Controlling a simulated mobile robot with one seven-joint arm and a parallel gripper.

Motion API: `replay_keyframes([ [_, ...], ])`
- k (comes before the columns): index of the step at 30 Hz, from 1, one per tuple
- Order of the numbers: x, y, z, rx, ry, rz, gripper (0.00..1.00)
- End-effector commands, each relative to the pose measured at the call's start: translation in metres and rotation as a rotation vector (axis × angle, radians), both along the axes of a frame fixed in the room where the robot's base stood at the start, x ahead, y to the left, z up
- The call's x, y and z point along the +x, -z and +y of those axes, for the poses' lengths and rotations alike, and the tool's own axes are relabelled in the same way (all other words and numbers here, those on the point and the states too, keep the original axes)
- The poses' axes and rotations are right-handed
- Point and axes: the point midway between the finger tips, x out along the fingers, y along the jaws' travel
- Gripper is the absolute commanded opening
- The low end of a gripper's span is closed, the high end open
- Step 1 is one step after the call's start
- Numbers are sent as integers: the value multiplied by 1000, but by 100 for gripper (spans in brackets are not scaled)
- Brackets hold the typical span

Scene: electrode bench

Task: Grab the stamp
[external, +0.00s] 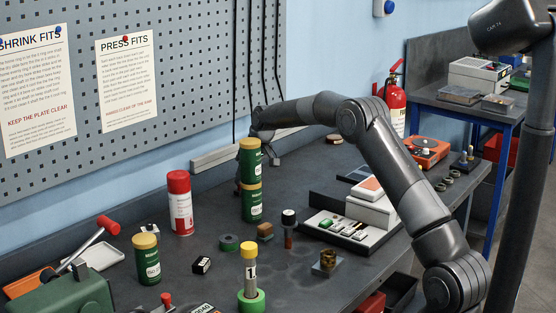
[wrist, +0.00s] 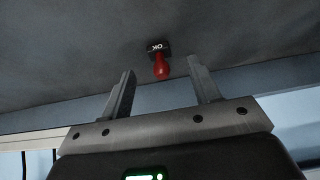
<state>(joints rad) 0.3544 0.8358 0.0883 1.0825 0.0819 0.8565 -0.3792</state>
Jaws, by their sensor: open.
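The stamp (wrist: 161,63) shows in the wrist view with a red handle and a dark block marked OK. It stands on the dark bench top. My gripper (wrist: 160,66) is open and empty, with one finger on each side of the line to the stamp. The stamp appears a little beyond the fingertips, and I see no contact. In the external view my arm reaches to the back of the bench by the pegboard. There my gripper is mostly hidden behind two stacked green cans, and I cannot make out this stamp.
The stacked green cans (external: 251,205) stand in front of my gripper. A red-and-white spray can (external: 180,205) is to their left. A grey tray (external: 318,222) of small parts lies to the right. The pegboard (external: 215,90) rises behind the bench. The bench around the stamp looks clear.

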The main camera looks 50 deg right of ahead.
Motion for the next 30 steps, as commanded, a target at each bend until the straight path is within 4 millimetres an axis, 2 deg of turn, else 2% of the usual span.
replay_keyframes([
  [13, 23, 46, -1, 0, 0, 0, 56],
  [23, 26, 51, -1, -1, 0, -2, 56],
  [30, 26, 51, -1, -1, 0, -2, 37],
])
